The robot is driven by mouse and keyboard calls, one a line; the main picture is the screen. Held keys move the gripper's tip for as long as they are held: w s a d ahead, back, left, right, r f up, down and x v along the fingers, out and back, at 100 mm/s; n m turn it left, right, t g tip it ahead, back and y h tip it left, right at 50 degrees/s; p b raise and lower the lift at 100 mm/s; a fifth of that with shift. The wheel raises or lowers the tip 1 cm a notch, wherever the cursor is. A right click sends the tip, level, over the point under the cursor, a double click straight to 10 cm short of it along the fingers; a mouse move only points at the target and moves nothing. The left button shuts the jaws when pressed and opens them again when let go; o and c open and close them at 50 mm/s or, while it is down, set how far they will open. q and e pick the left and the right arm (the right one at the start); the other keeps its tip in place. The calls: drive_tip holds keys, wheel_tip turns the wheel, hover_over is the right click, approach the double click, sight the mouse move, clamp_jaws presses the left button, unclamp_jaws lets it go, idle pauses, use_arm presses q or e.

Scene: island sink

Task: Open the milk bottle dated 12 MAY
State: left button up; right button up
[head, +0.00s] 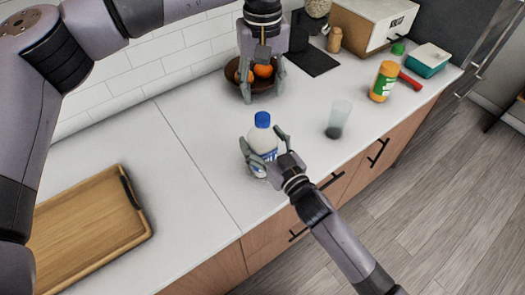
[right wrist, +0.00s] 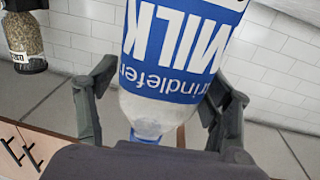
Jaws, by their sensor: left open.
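A white milk bottle (head: 264,147) with a blue cap (head: 262,119) stands upright on the counter. In the right wrist view the milk bottle (right wrist: 165,70) shows upside down, with a blue MILK label; I can read no date. My right gripper (head: 261,138) has its fingers on either side of the bottle body. In the right wrist view a gap shows between the left finger and the bottle, so it looks open around it. My left gripper (head: 263,95) is open and empty, pointing down above and behind the bottle, in front of the fruit bowl.
A brown bowl (head: 234,74) with oranges stands behind my left gripper. A wooden tray (head: 85,235) lies at left. The counter left of the bottle is clear.

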sight(263, 117)
clamp_jaws()
use_arm(q)
drive_tip(key=m, duration=0.4)
drive_tip(key=shift+m, duration=0.3)
drive_tip(key=m, duration=0.4)
drive_tip(key=shift+f, duration=0.6)
wheel_tip(263, 117, down, 7)
drive_tip(key=shift+r, duration=0.1)
